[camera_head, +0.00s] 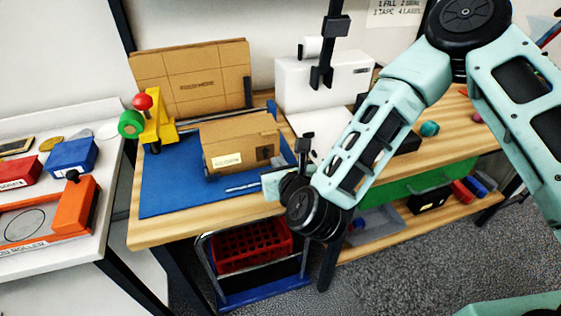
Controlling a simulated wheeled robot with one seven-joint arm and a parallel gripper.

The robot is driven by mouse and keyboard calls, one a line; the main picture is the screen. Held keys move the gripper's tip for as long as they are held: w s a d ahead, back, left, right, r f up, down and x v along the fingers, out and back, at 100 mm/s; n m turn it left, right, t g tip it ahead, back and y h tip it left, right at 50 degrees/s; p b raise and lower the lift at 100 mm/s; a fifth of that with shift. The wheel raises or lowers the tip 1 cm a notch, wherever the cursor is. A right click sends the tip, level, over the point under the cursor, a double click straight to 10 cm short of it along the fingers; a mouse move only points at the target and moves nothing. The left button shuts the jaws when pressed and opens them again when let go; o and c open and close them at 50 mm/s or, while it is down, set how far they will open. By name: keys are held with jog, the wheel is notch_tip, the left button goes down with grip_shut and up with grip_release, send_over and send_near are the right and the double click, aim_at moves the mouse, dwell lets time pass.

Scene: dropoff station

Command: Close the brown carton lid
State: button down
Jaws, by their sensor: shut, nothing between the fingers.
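The brown carton (226,149) stands on a blue mat (175,185) on the wooden workbench, with a white label low on its front and a dark mark on its right side. Its brown lid (240,127) lies across the top and looks roughly level. I cannot tell whether it sits fully down. My gripper (243,187) is low in front of the carton, to the right of its label, pointing left with its thin fingers shut and empty. It seems apart from the lid. My wrist hides part of the bench's front edge.
Flat cardboard sheets (190,78) stand behind the carton. A yellow tape dispenser (157,125) with red and green parts is to its left. A white printer-like machine (325,80) stands back right. A red crate (250,247) sits below the bench. The mat's front left is clear.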

aim_at(267, 136)
jog(key=p+x, duration=0.1)
jog(key=x, duration=0.4)
jog(key=shift+w+a, duration=0.1)
jog(key=shift+w, duration=0.2)
notch_tip(267, 136, up, 2)
jog(key=shift+w+r+p, duration=0.1)
jog(key=shift+r+p, duration=0.1)
jog(key=shift+p, duration=0.65)
jog(key=shift+r+p, duration=0.3)
jog(key=shift+r, duration=0.35)
jog(key=shift+r+p, duration=0.2)
jog(key=shift+p, duration=0.1)
jog(key=shift+r+g+p, duration=0.25)
jog(key=shift+g+p, duration=0.15)
jog(key=shift+p, duration=0.05)
